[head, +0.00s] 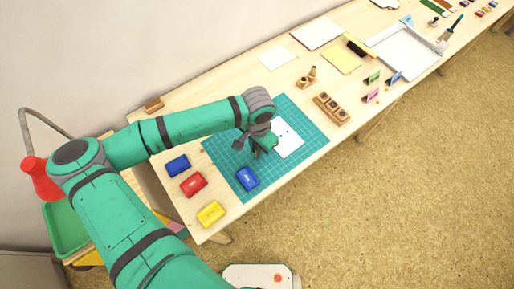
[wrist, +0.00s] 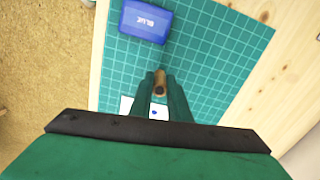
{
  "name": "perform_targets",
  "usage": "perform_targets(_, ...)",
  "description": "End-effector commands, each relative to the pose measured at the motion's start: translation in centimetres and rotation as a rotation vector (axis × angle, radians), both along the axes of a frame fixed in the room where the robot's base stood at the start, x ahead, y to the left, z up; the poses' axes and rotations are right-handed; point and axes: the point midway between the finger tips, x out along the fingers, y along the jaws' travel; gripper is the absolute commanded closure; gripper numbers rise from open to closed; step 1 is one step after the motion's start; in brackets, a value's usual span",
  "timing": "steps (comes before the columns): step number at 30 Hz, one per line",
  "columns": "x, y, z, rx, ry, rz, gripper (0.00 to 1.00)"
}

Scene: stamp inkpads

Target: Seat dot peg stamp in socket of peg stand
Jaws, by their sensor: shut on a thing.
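My gripper (wrist: 160,92) is shut on the dot peg stamp (wrist: 160,81), a small wooden peg between the fingertips in the wrist view. In the head view, my gripper (head: 257,150) is over the green cutting mat, at the left edge of a white card (head: 289,139) with small dark marks; the peg is hidden there. A small wooden piece with upright pegs (head: 307,77) stands beyond the mat and looks like the peg stand. Its sockets are too small to make out.
A wooden rack with several dark square tops (head: 331,108) stands right of the cutting mat (head: 222,152). Blue (head: 247,178), red (head: 193,184) and yellow (head: 211,214) inkpads and another blue pad (head: 177,165) lie near the left end. Small coloured cards (head: 373,77) stand farther right.

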Motion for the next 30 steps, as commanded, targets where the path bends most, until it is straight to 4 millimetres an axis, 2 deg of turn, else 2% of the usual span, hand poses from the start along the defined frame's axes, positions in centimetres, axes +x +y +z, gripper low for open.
perform_targets(1, 0.0, 0.0, -0.1, -0.001, 0.001, 0.001, 1.0)
perform_targets(2, 0.0, 0.1, -0.1, 0.0, 0.0, 0.001, 0.79)
perform_targets(3, 0.0, 0.1, -0.1, 0.0, 0.0, 0.002, 0.7)
perform_targets(4, 0.0, 0.1, -0.1, 0.0, 0.0, 0.002, 0.65)
perform_targets(13, 0.0, 0.1, 0.0, 0.0, 0.0, 0.003, 0.65)
perform_targets(17, 0.0, 0.1, 0.7, -0.001, 0.0, 0.002, 0.65)
perform_targets(20, 0.0, 0.0, 2.1, -0.002, -0.002, 0.002, 0.65)
perform_targets(30, 0.1, 0.0, 8.9, -0.001, -0.001, 0.001, 0.65)
